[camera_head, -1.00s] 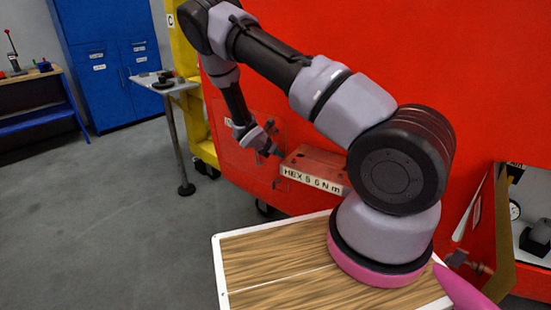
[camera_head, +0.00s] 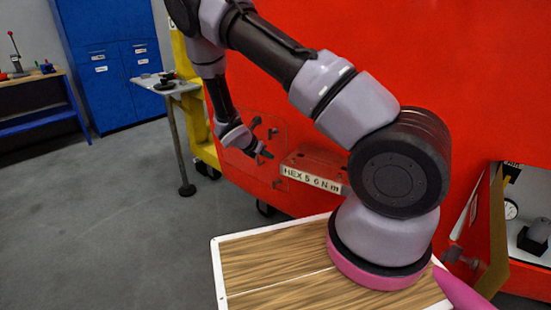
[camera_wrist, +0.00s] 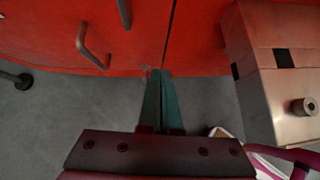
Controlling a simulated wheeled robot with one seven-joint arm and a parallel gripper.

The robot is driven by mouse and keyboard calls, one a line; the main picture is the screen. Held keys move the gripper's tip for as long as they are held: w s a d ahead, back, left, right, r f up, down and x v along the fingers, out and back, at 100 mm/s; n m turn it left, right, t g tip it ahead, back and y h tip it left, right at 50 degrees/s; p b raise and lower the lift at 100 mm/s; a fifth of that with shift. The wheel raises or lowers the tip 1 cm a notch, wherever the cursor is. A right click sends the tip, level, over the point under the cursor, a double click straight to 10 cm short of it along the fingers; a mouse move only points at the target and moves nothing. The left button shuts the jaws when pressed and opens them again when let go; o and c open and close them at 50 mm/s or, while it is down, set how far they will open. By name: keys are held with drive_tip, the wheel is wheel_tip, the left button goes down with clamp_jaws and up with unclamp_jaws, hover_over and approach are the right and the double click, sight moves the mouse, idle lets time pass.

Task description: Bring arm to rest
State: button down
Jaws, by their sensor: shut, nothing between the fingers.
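My arm is bent, raised at the elbow, with its forearm hanging down at the left of its base. The block also shows at the right in the wrist view (camera_wrist: 275,75). I cannot tell whether the fingertips touch the panel.
A clear plate with dark handles (camera_head: 262,135) is on the red panel behind my gripper. A small grey table (camera_head: 165,84) stands left, near a yellow frame (camera_head: 190,100). Blue cabinets (camera_head: 115,65) and a workbench (camera_head: 35,95) are farther back. The grey floor (camera_head: 110,200) at left is clear.

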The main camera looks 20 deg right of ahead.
drive_tip(key=s+d+r+m+g+y, duration=0.15)
drive_tip(key=s+r+m, duration=0.35)
drive_tip(key=r, duration=0.5)
drive_tip(key=s+d+r+m+y, duration=0.1)
drive_tip(key=s+r+m+y, duration=0.1)
drive_tip(key=s+r+m, duration=0.5)
drive_tip(key=s+d+r+m+g+y, duration=0.1)
drive_tip(key=r+m, duration=0.4)
drive_tip(key=r, duration=0.7)
drive_tip(key=s+a+r+m+t+y, duration=0.2)
drive_tip(key=s+r+m+t+y, duration=0.2)
drive_tip(key=s+r+m, duration=0.7)
drive_tip(key=s+r+y, duration=0.1)
drive_tip(key=s+r, duration=0.3)
drive_tip(key=s, duration=0.3)
drive_tip(key=shift+a+m, duration=0.2)
drive_tip(key=shift+m, duration=0.2)
drive_tip(key=shift+t, duration=0.35)
